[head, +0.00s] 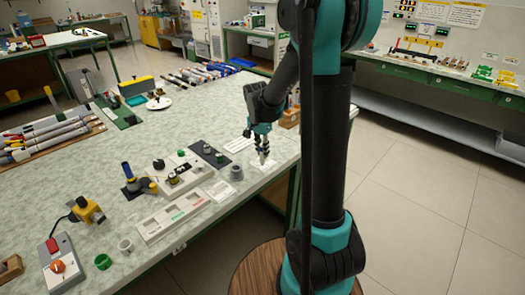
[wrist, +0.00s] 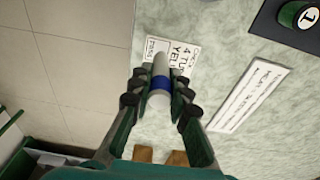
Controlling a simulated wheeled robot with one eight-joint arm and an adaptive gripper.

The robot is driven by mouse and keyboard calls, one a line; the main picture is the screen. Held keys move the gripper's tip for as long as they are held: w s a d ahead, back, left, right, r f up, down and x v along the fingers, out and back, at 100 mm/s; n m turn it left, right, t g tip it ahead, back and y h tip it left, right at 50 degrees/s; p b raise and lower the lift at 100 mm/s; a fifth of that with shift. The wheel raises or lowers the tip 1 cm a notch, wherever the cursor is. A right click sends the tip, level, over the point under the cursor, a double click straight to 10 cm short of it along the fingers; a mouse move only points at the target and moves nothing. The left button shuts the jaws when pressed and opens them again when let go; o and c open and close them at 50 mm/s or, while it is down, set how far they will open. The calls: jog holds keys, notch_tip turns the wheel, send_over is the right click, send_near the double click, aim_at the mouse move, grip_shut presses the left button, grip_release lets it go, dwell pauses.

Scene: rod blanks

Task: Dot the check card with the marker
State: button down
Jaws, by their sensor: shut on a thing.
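My gripper (wrist: 158,98) is shut on the marker (wrist: 160,72), a pale grey cylinder with a blue band, in the wrist view. The check card (wrist: 157,49), white with black print, lies on the bench just beyond the marker, which covers part of it. In the head view my gripper (head: 262,142) is low over the bench's right part, with the card (head: 264,163) beneath it. The marker is too small there to make out clearly. I cannot tell whether its tip touches the card.
A long white label strip (wrist: 248,97) lies right of the card in the wrist view. A dark block with a green-rimmed round piece (wrist: 296,14) is at upper right. In the head view a grey cup (head: 237,173) and a white sorting tray (head: 172,216) stand left of my gripper.

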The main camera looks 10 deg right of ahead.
jog(key=shift+f, duration=0.5)
dwell(0.8)
dwell(0.4)
jog(key=shift+r, duration=4)
